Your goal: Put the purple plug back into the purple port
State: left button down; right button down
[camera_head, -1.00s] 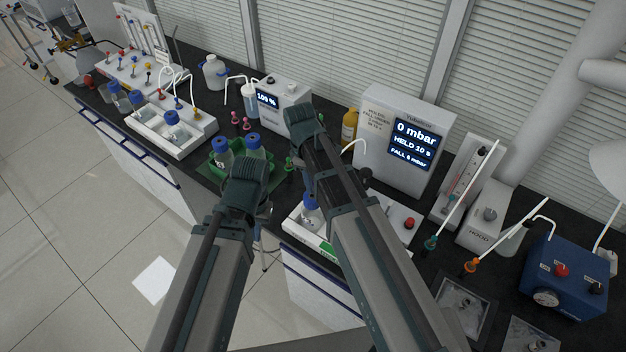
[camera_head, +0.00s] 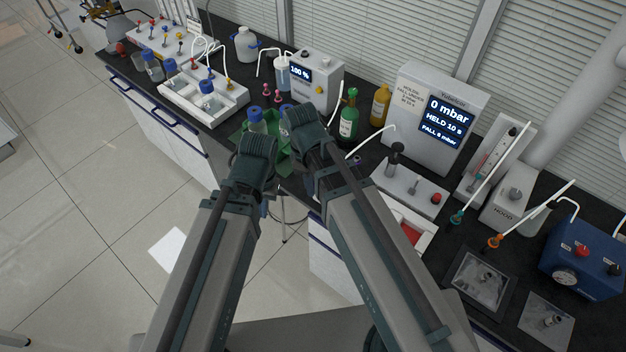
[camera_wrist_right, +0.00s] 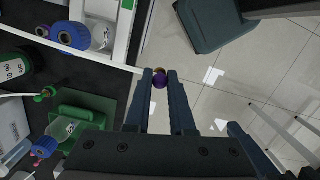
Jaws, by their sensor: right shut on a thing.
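The purple plug (camera_wrist_right: 160,80) is between the fingertips of my right gripper (camera_wrist_right: 160,76) in the right wrist view; the gripper is shut on it, above the floor beside the bench edge. In the head view my right gripper (camera_head: 300,122) is seen from behind, near the green tray, and its fingers and the plug are hidden. My left gripper (camera_head: 256,150) is just left of it; its fingers are hidden. I cannot make out the purple port. A white holder (camera_head: 225,112) with blue-capped bottles and a rack (camera_head: 165,42) with coloured plugs stand at the far left.
A green tray (camera_wrist_right: 95,112) with blue-capped bottles is close to my grippers. A green bottle (camera_head: 349,118), a tester with a display (camera_head: 432,110) and a blue box (camera_head: 580,262) stand along the bench to the right. Open floor (camera_head: 100,200) lies left of the bench.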

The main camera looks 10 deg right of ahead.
notch_tip(320, 180, down, 10)
jog(key=b, duration=0.9)
jog(key=shift+b, duration=0.4)
jog(key=shift+s+r, duration=0.1)
jog(key=shift+s, duration=0.05)
